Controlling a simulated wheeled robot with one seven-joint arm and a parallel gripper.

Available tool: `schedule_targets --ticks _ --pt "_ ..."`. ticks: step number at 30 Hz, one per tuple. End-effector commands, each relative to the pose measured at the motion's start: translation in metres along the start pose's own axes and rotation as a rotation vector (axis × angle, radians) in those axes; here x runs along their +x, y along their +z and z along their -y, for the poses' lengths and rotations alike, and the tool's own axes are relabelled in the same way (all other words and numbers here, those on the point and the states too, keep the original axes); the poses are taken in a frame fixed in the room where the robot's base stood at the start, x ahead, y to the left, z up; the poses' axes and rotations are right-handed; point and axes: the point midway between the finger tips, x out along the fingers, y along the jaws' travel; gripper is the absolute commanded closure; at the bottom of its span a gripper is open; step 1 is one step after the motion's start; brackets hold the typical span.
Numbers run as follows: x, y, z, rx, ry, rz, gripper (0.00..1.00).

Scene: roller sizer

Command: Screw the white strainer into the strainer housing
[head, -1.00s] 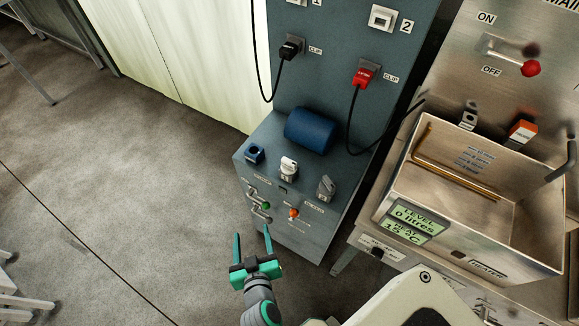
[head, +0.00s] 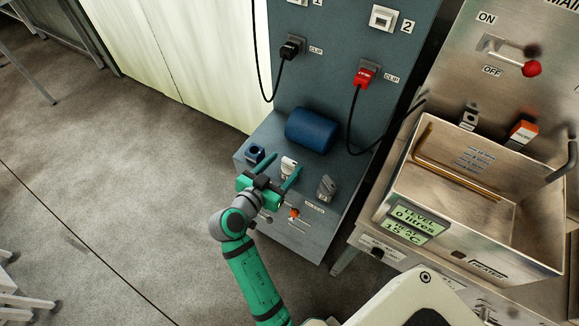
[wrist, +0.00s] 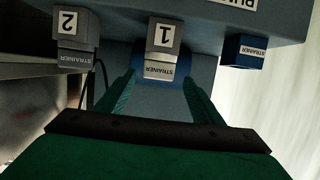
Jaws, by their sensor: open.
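The white strainer (head: 289,163), a pale capped piece, stands on the blue-grey console, partly covered by my gripper. In the wrist view it appears to be the pale block (wrist: 162,38) marked 1, with a STRAINER label. A blue block with a round opening (head: 254,153), likely the strainer housing, stands to its left. In the wrist view the blue block (wrist: 245,47) is on the right and also carries a label. My gripper (head: 281,170) is open and empty. Its fingertips (wrist: 160,88) lie on either side of the pale block's lower end; contact cannot be told.
A grey piece (head: 326,187) stands right of the strainer; it appears marked 2 in the wrist view (wrist: 72,35). A dark blue cylinder (head: 312,130) lies behind.

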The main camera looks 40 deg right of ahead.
Motion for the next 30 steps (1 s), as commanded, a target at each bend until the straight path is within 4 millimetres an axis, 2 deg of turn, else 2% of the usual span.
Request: schedule_targets --ticks 3,11,19,29,30 --pt "0.015 0.0 0.0 0.0 -0.001 0.001 0.39" --pt "0.032 0.003 -0.001 -0.002 -0.001 0.001 0.39" --pt "0.067 0.007 -0.004 -0.001 -0.002 0.001 0.39" --pt "0.073 0.008 -0.003 -0.001 -0.004 0.001 0.39" --pt "0.073 0.008 -0.003 -0.001 -0.004 0.0 0.46"
